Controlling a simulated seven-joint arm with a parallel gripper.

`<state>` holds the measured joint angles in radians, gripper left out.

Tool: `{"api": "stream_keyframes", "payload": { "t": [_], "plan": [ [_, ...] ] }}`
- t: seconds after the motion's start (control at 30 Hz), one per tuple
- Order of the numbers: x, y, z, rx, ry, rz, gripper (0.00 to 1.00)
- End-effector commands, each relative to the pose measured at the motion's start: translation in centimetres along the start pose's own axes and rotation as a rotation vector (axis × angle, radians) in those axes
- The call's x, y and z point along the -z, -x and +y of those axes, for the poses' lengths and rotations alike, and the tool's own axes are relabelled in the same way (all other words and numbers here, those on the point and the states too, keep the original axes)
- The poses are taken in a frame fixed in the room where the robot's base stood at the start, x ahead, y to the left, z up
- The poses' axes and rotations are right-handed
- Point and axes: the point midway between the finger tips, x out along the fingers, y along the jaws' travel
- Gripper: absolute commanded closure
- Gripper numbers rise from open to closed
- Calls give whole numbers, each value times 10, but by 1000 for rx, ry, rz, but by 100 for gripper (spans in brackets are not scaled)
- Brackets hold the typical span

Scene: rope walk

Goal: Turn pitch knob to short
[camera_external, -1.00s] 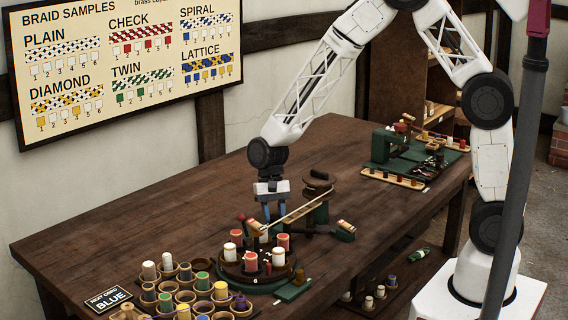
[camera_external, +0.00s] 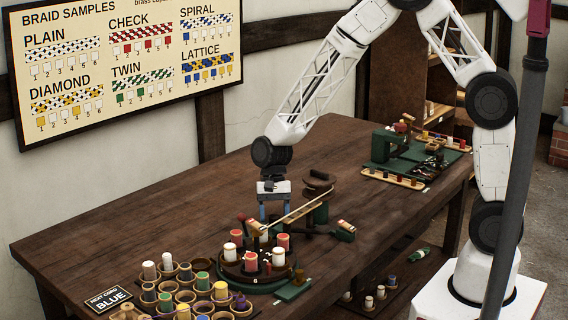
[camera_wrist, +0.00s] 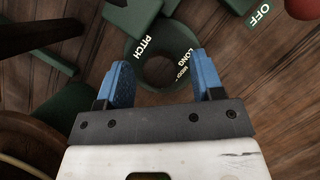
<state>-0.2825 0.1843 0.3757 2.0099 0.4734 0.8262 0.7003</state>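In the wrist view, a dark green round piece (camera_wrist: 135,52) carries the white words PITCH and LONG, and a smaller word that looks like MID. Its dark round centre (camera_wrist: 160,70) lies between my fingertips; I cannot tell whether this is the knob's top or an opening. I see no SHORT mark; the near part of the piece is hidden by my gripper. My gripper (camera_wrist: 163,76) has its two blue fingers apart, one on each side of the piece, holding nothing visible. In the external view, my gripper (camera_external: 264,213) points down behind the braiding machine (camera_external: 255,268), and the knob cannot be made out.
Red and white bobbins stand on the machine's round carrier. A pale rod (camera_external: 305,207) slants up right beside my gripper. A red ball (camera_wrist: 302,8) and an OFF label (camera_wrist: 260,15) are at the wrist view's upper right. Bobbin cups (camera_external: 185,296) stand at front left.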

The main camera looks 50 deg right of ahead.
Motion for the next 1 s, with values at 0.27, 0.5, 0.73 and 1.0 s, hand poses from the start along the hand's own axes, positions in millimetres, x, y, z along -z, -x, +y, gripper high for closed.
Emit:
{"api": "stream_keyframes", "payload": {
  "t": [0.27, 0.5, 0.73, 1.0],
  "plan": [
    [0, 0, 0, 0, 0, 0, 39],
    [0, 14, 0, 2, 1, 1, 39],
    [0, 42, 0, 1, 1, 1, 39],
    [0, 71, 0, 1, 0, 0, 39]
  ]
}}
